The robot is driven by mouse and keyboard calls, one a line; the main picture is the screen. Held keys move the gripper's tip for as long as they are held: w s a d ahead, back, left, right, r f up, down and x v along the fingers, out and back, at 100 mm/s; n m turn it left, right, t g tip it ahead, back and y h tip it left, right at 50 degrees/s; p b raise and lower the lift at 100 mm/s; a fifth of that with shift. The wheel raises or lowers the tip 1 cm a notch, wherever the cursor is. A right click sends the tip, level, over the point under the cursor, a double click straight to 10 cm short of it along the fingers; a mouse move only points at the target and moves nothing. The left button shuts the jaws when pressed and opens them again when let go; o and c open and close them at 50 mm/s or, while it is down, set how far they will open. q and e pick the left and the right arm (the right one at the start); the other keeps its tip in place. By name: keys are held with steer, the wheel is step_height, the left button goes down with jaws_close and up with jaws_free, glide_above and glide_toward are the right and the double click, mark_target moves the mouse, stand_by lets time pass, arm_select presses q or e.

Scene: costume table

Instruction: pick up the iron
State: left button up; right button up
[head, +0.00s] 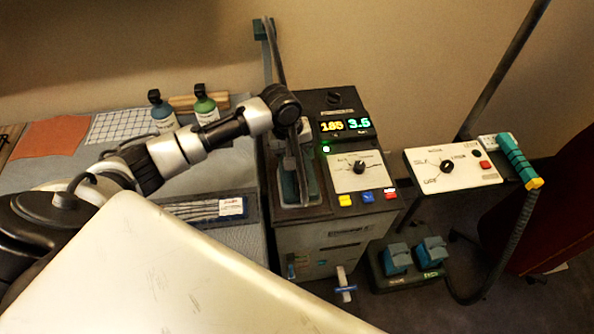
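The steam station (345,225) is a dark cabinet with lit displays reading 185 and 3.5, a dial and coloured buttons. In its left top bay stands a narrow grey and teal shape (311,183), which looks like the iron on its rest. It is partly covered by my arm, so its outline is unclear. My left arm reaches in from the left, and its wrist is above this bay. My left gripper (299,135) points down at the shape. Its fingers are too hidden to tell whether they are open or touch it. My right gripper is out of view.
Two bottles, blue (161,112) and green (206,105), stand behind my arm on the table. An orange cloth (50,139) and a checked cloth (120,126) lie at left. A control panel (452,167) with a teal handle (518,160) is at right. Foot pedals (398,257) sit on the floor.

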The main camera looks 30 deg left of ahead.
arm_select(q)
steer(key=shift+d+f, duration=0.1)
steer(key=shift+f, duration=0.55)
jaws_close()
steer(key=shift+w+r, duration=0.1)
steer(key=shift+w, duration=0.05)
